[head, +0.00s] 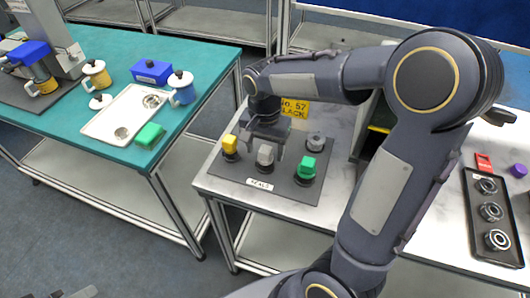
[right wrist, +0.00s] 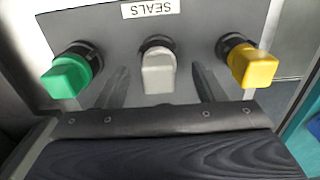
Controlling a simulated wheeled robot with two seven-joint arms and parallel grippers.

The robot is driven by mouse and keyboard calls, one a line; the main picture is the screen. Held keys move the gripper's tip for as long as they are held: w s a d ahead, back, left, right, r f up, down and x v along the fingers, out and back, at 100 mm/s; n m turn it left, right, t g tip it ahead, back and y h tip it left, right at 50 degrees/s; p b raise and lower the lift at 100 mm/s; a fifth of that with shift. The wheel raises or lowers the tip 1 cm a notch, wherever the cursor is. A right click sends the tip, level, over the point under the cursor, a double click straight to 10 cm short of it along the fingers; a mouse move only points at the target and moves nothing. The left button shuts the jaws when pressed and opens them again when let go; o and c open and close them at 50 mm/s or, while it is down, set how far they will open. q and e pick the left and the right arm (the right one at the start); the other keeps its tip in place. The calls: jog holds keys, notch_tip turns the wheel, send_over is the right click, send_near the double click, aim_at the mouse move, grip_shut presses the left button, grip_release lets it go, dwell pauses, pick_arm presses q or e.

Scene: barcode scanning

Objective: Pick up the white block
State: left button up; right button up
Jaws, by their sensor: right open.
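The white block (head: 265,154) looks light grey and sits on a black knob in the middle of a dark panel labelled SEALS. It also shows in the right wrist view (right wrist: 158,73), between a green block and a yellow block. My right gripper (head: 264,143) is over the panel. In the right wrist view its two fingers (right wrist: 159,84) are open, one on each side of the white block, with gaps visible. At the bottom left edge of the head view a small grey part, likely my left gripper (head: 76,293), is mostly cut off.
The yellow block (head: 230,142) and green block (head: 308,167) stand close on either side. A grey knob (head: 316,139) is behind. A black tray (head: 490,255) with round parts lies at right. The teal table (head: 100,50) at left holds mugs and a white tray (head: 105,128).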

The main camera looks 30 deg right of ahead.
jog(key=shift+s+f, duration=0.1)
jog(key=shift+f, duration=0.35)
jog(key=shift+c, duration=0.2)
jog(key=c, duration=1.1)
jog(key=shift+o, duration=0.2)
jog(key=shift+r, duration=0.15)
